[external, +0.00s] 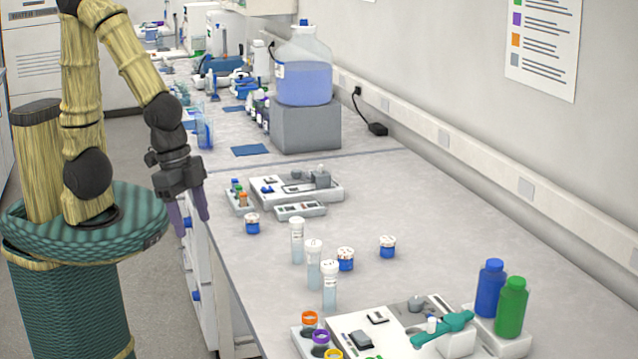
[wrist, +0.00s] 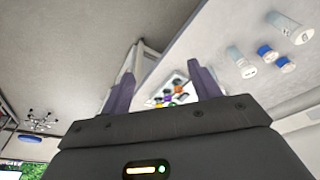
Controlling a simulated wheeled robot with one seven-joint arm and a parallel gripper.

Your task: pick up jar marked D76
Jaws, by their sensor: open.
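Three short blue jars with white lids stand on the bench in the external view: a left one (external: 252,224), a middle one (external: 345,260) and a right one (external: 387,247). Their lid marks are too small to read, so I cannot tell which is D76. Two short blue jars show at the upper right of the wrist view, one (wrist: 265,51) beside the other (wrist: 286,65). My gripper (external: 192,222) is open and empty, with purple fingers pointing down off the bench's left edge. In the wrist view my gripper (wrist: 164,77) has its fingers apart, with no jar between them.
Tall white-capped vials (external: 313,266) stand in a slanting row near the jars. A device tray (external: 320,188) lies behind them; another device (external: 390,335) and blue (external: 490,288) and green bottles (external: 511,308) are in front. The bench (external: 440,230) is clear to the right.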

